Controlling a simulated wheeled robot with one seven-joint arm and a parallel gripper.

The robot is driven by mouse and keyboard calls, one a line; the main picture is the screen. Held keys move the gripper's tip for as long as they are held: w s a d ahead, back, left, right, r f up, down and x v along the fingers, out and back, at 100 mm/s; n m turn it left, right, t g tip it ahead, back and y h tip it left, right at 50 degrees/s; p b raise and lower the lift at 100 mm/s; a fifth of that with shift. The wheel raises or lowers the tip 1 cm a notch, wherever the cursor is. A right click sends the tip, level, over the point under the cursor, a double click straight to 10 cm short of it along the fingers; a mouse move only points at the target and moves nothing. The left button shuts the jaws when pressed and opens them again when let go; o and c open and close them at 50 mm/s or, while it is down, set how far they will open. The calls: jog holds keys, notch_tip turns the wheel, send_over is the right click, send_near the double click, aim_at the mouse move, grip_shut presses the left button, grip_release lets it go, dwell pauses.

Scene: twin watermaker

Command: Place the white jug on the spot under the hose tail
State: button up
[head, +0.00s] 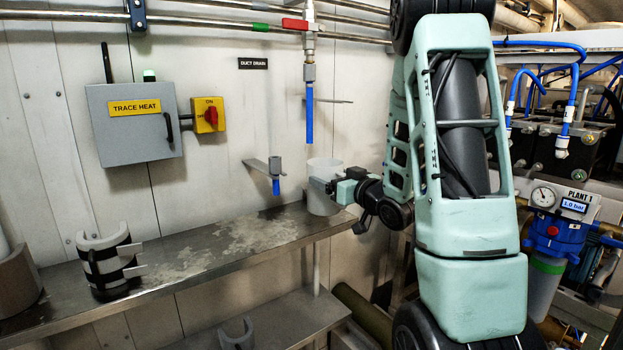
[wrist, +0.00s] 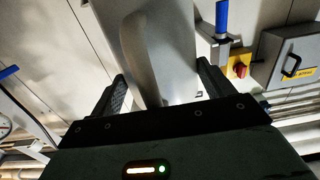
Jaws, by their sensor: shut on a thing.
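The white jug (head: 322,172) is at the right end of the metal shelf. My gripper (head: 334,187) reaches it from the right and is shut on it. In the wrist view the jug (wrist: 184,50) fills the middle, with its curved handle (wrist: 138,50) between the two fingers of my gripper (wrist: 162,80). A blue hose tail (head: 309,115) hangs from a red-handled valve, above and slightly left of the jug. A shorter blue tail (head: 276,186) sits on a wall bracket left of the jug. I cannot tell whether the jug's base touches the shelf.
The metal shelf (head: 215,252) has pale stains and bare room left of the jug. A black-and-white banded clamp (head: 108,265) stands at its left. A grey TRACE HEAT box (head: 135,130) and yellow switch (head: 208,115) are on the wall. A lower shelf (head: 290,320) lies beneath.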

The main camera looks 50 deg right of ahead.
jog(key=shift+w+r+p, duration=0.3)
jog(key=shift+p, duration=0.95)
jog(key=p+x, duration=0.2)
jog(key=x, duration=0.7)
notch_tip(320, 180, down, 8)
jog(key=shift+s+d+r, duration=0.1)
jog(key=shift+r, duration=0.05)
jog(key=shift+f, duration=0.2)
jog(key=o, duration=1)
jog(key=shift+r, duration=0.15)
